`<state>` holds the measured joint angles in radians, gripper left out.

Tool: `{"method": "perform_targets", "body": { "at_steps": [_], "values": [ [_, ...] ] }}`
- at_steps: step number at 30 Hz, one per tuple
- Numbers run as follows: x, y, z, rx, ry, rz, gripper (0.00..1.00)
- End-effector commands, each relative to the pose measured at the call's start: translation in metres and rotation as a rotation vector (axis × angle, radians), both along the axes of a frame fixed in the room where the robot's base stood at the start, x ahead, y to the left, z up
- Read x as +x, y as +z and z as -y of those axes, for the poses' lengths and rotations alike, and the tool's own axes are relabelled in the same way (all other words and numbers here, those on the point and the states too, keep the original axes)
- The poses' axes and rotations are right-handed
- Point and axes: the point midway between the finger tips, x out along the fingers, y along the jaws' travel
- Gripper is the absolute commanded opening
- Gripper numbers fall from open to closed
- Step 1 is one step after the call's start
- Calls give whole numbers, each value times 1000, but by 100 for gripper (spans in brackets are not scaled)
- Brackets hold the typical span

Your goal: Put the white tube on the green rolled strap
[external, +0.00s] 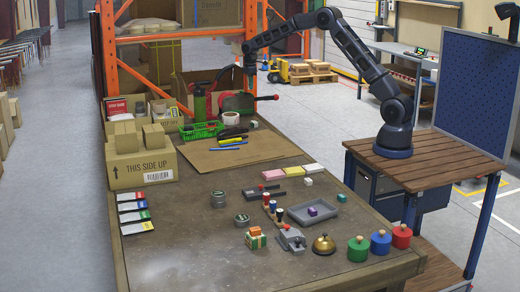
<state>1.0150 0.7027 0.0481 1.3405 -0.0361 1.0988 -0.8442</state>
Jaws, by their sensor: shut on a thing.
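My gripper (250,82) is at the back of the table, pointing down near the tape dispenser. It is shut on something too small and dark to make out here. I cannot clearly identify the white tube; it may be the thing in the jaws. I cannot tell for sure which thing is the green rolled strap. Two small round grey-green pieces stand on the bare table, one left of the middle (217,199) and one nearer the front (242,220); either may be a rolled strap. My gripper is well behind and above both.
A green basket (201,131), a pale tape roll (231,118) and a red-and-black tape dispenser (238,101) crowd the back. A cardboard sheet (240,155) lies in front. A grey tray (313,213), bell (324,244) and knobbed weights (358,249) stand front right.

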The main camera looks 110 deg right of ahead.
Motion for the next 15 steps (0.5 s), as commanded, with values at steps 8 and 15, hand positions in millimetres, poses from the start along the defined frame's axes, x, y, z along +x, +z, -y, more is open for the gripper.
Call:
{"method": "perform_targets", "body": {
  "at_steps": [8, 15],
  "values": [
    [-30, -6, 18, 1, -43, 0, 1],
    [-31, -52, 17, 3, -43, -1, 1]
  ]
}}
